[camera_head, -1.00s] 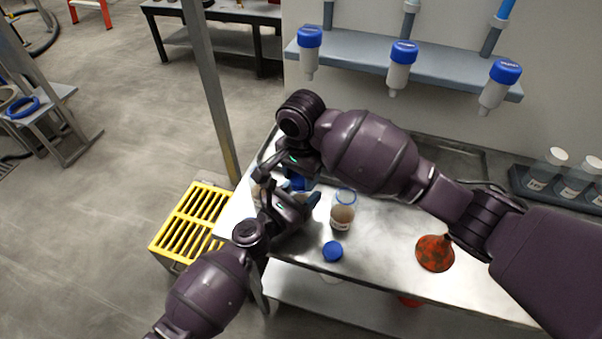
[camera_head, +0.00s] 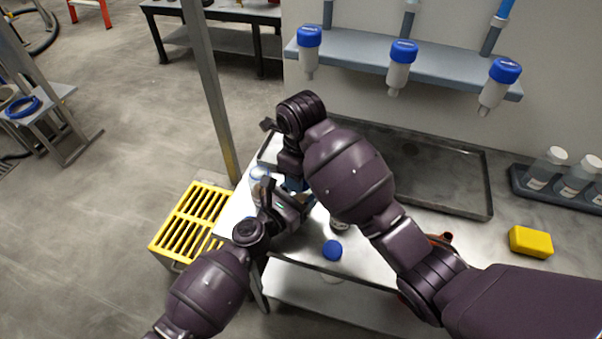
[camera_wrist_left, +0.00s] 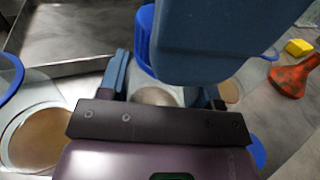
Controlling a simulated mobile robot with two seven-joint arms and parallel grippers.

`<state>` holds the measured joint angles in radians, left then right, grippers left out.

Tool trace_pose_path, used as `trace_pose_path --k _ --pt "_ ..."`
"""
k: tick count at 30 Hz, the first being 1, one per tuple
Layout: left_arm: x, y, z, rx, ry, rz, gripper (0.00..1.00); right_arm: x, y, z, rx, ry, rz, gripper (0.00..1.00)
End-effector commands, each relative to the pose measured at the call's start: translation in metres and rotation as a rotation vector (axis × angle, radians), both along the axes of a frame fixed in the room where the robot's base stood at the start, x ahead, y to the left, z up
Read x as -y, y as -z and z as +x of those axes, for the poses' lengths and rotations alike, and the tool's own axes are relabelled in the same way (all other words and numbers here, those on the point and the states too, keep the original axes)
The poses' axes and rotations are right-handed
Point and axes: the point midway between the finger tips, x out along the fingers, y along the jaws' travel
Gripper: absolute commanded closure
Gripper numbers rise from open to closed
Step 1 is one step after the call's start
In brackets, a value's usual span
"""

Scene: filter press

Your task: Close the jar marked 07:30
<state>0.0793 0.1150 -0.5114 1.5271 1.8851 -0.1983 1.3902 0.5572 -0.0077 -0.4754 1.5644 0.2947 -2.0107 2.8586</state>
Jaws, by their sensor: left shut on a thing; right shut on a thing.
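My left gripper (camera_head: 286,203) is shut around a jar (camera_wrist_left: 153,96) at the table's left end; the jar shows as a pale patch between the fingers in the left wrist view. My right gripper (camera_wrist_left: 205,45) is directly over it, shut on a ridged blue lid (camera_wrist_left: 145,42). The lid is at the jar's top; whether it is seated cannot be told. No 07:30 mark is legible.
A loose blue lid (camera_head: 332,250) lies near the table's front edge. A red funnel (camera_wrist_left: 290,79) and yellow sponge (camera_head: 531,242) lie to the right. A metal tray (camera_head: 470,207) is behind. Blue-capped bottles (camera_head: 401,65) hang from a shelf. A yellow grate (camera_head: 190,222) stands left.

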Motion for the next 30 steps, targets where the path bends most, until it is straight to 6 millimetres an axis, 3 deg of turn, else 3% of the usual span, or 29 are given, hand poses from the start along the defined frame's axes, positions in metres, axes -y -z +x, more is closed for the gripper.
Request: trace_pose_path --k 7,8,12,23,30 --pt "-0.001 0.001 0.000 -0.002 -0.001 0.001 1.00 -0.001 -0.001 0.000 0.002 -0.001 0.001 0.75" --pt "-0.001 0.001 0.000 -0.002 -0.001 0.001 1.00 -0.001 -0.001 0.000 0.002 -0.002 0.001 0.50" --pt "0.000 0.001 0.000 -0.002 -0.001 0.001 1.00 -0.001 -0.001 0.000 0.001 -0.002 0.001 0.29" --pt "0.000 0.001 0.000 -0.001 -0.001 0.001 1.00 0.000 -0.002 0.001 0.006 -0.035 0.002 0.29" --pt "0.000 0.001 0.000 -0.001 -0.001 0.001 1.00 -0.003 -0.017 0.004 0.044 -0.354 0.024 0.29"
